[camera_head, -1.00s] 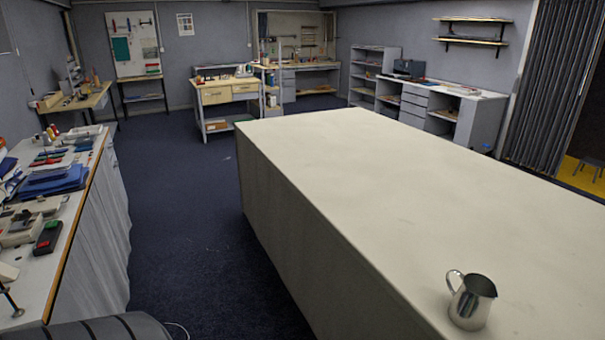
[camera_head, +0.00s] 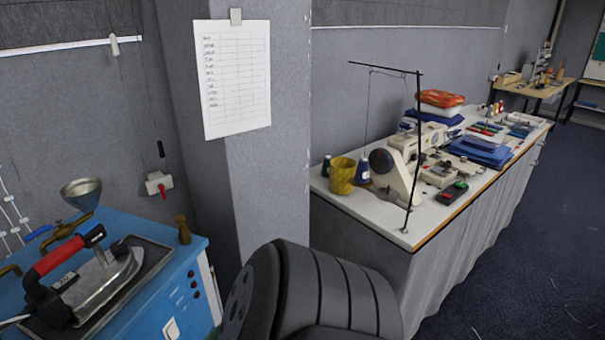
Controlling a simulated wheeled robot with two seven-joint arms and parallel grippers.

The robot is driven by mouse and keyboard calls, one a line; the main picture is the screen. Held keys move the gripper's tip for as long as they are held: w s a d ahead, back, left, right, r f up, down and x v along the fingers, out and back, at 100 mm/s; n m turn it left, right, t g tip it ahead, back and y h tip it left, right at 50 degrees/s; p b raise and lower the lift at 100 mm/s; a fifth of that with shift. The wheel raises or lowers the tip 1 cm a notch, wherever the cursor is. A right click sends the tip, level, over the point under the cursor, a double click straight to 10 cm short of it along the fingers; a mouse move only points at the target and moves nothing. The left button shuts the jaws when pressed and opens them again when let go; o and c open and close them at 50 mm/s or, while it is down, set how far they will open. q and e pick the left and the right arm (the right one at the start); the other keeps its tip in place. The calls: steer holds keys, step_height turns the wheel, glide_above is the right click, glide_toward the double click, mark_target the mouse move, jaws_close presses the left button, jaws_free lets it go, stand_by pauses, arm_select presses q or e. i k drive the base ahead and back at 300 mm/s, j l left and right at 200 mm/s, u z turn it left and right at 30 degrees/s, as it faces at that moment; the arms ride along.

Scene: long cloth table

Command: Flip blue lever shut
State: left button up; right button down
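A small blue lever (camera_head: 38,232) shows at the left edge, beside a brass pipe fitting (camera_head: 70,228) at the back of a blue workstation (camera_head: 150,290). It is too small to tell its exact angle against the pipe. Neither of my grippers is in view.
An iron with a red handle (camera_head: 60,255) sits in a tray on the workstation, in front of the lever. A funnel (camera_head: 82,190) stands behind it. A grey pillar (camera_head: 260,170) separates the workstation from a sewing table (camera_head: 425,235). Open floor (camera_head: 530,240) lies at right.

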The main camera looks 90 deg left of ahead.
mark_target(40, 231)
steer(key=u, duration=4.15)
steer(key=k+l+u, duration=0.15)
steer(key=l, duration=0.2)
